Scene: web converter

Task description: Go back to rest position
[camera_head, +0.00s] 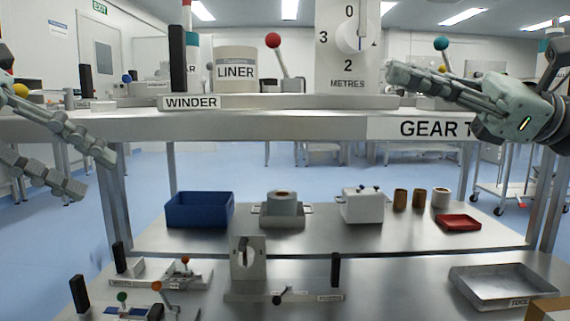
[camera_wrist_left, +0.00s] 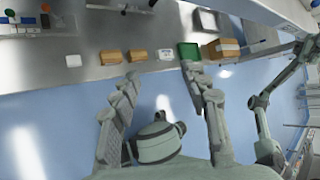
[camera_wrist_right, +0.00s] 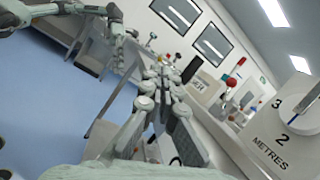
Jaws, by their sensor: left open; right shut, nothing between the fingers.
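My left gripper (camera_head: 98,174) is at the left edge of the head view, in front of the bench and below the upper shelf's level. Its two fingers are spread and empty; they also show spread in the left wrist view (camera_wrist_left: 163,80). My right gripper (camera_head: 390,72) is at the right of the head view, level with the upper shelf, its fingers pointing left toward the dial panel marked METRES (camera_head: 348,68). Its fingers are together with nothing between them, as the right wrist view (camera_wrist_right: 165,72) also shows.
The upper shelf (camera_head: 250,124) carries a WINDER label and a LINER roll (camera_head: 236,70). Below stand a blue bin (camera_head: 199,209), a white box (camera_head: 362,206), a red tray (camera_head: 458,222) and a metal tray (camera_head: 500,285). The left wrist view shows boxes and a green tray (camera_wrist_left: 189,51).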

